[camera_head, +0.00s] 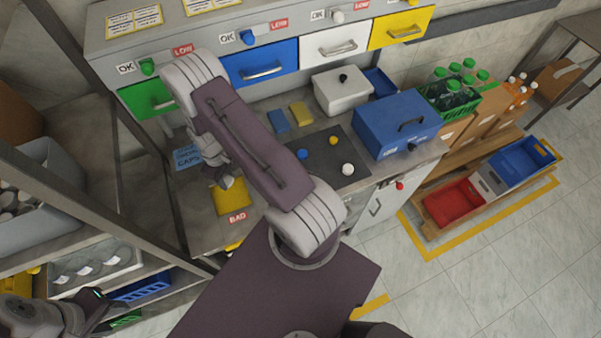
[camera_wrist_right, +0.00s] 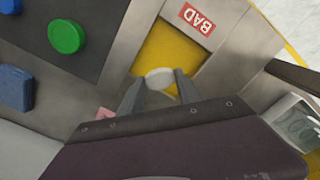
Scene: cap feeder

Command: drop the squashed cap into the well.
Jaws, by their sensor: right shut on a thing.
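The well is a square opening with a yellow inside, set in the grey worktop by a red BAD label; it shows in the head view (camera_head: 236,203) and the right wrist view (camera_wrist_right: 166,45). My right gripper (camera_head: 226,182) is over the well. In the right wrist view its fingers (camera_wrist_right: 159,82) are shut on a pale white cap (camera_wrist_right: 158,75), seen against the yellow. I cannot tell from this angle how squashed the cap is. My left gripper (camera_head: 104,304) is at the lower left, away from the worktop, and its jaws are unclear.
A dark mat (camera_head: 325,178) holds a blue cap (camera_head: 302,154), a yellow cap (camera_head: 333,140) and a white cap (camera_head: 347,169). A green cap (camera_wrist_right: 66,37) shows in the wrist view. A blue box (camera_head: 398,125) stands right; coloured drawers (camera_head: 260,65) line the back.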

